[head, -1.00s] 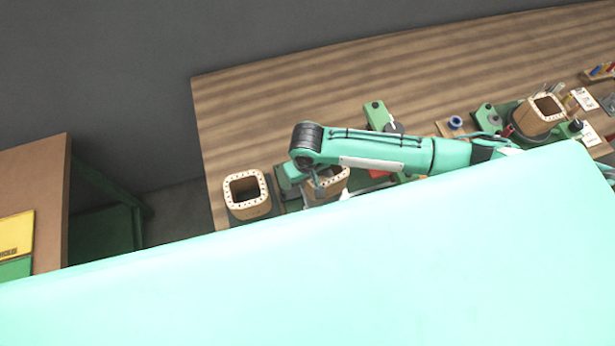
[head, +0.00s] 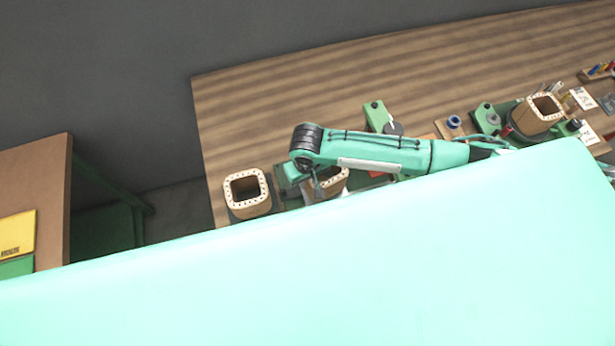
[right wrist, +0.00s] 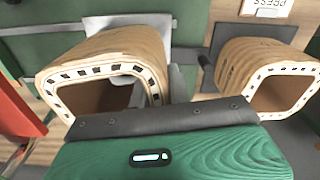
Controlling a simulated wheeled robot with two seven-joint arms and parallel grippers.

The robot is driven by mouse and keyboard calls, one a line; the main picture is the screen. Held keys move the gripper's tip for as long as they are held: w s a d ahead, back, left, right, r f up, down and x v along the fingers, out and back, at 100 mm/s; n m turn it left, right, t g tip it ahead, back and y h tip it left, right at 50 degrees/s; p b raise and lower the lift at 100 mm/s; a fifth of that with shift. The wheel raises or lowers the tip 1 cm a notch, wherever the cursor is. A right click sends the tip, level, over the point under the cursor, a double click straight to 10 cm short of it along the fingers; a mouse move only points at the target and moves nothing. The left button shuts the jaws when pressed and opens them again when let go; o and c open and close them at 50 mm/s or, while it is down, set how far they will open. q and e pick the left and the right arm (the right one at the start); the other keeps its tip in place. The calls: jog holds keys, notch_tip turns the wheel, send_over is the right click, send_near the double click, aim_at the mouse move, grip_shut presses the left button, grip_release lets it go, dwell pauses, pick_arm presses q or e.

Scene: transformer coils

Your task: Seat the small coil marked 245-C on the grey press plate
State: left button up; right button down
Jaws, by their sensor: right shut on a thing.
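Two tan, square-mouthed coils stand side by side near the bench's left end. My right gripper (head: 317,190) is over the right-hand coil (head: 337,182) and shut on its wall. In the right wrist view this coil (right wrist: 105,62) is at left, with a light grey finger (right wrist: 178,82) at its side. The other coil (head: 248,207) is left of the gripper, apart from it, on a dark grey plate (head: 232,217); it is at right in the right wrist view (right wrist: 240,62). I cannot read 245-C on either coil. My left gripper is out of view.
A label reading PRESS (right wrist: 267,7) lies near the right coil in the right wrist view. A third coil (head: 535,118) stands among green fixtures at the right. A green block (head: 377,115) is behind my arm. The bench's back left (head: 270,110) is clear.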

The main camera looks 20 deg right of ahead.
jog(key=shift+f, duration=0.2)
jog(key=shift+f, duration=0.25)
jog(key=shift+f, duration=0.5)
dwell(0.5)
jog(key=c, duration=1.2)
grip_release()
jog(key=shift+c, duration=0.2)
jog(key=shift+r, duration=0.1)
jog(key=shift+r, duration=0.4)
notch_tip(320, 180, up, 13)
jog(key=b, duration=0.3)
jog(key=shift+s+f, duration=0.1)
jog(key=shift+f, duration=0.05)
